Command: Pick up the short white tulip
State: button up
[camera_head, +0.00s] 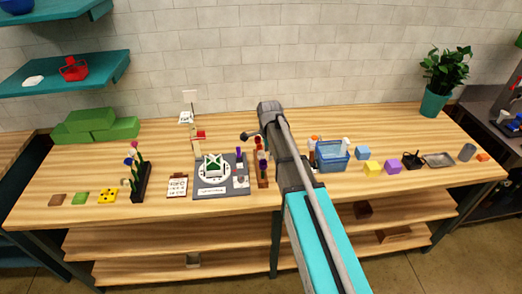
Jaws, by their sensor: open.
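I cannot make out the short white tulip for certain. A dark rack (142,182) at the left holds upright green stems with small blue and red heads (134,146). A small pale item (125,183) is beside its foot. A white upright shape (346,143) shows at the right back corner of the blue tub (331,155); it is too small to name. My arm reaches over the middle of the table. I cannot pick out my gripper's fingers; the arm hides what is behind it.
Colored blocks (370,168) and a grey tray (438,159) are at the right. Green blocks (90,119) and a potted plant (433,104) stand at the back.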

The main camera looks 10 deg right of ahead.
aim_at(261, 152)
jog(key=w+a+r+m+p, duration=0.2)
jog(key=w+r+m+p, duration=0.3)
jog(key=w+r+m, duration=0.1)
jog(key=shift+w+a+r, duration=0.15)
jog(key=shift+w+r, duration=0.15)
jog(key=shift+w, duration=0.55)
jog(key=shift+f, duration=0.1)
notch_tip(261, 152, down, 8)
jog(key=b, duration=0.8)
jog(key=shift+f, duration=0.25)
jog(key=shift+f, duration=0.1)
jog(key=shift+s+d+f+b, duration=0.1)
jog(key=shift+f+b, duration=1.15)
jog(key=shift+b, duration=0.15)
jog(key=shift+s+d+f+b, duration=0.1)
jog(key=shift+f+b, duration=1.15)
jog(key=shift+b, duration=0.15)
jog(key=c, duration=0.5)
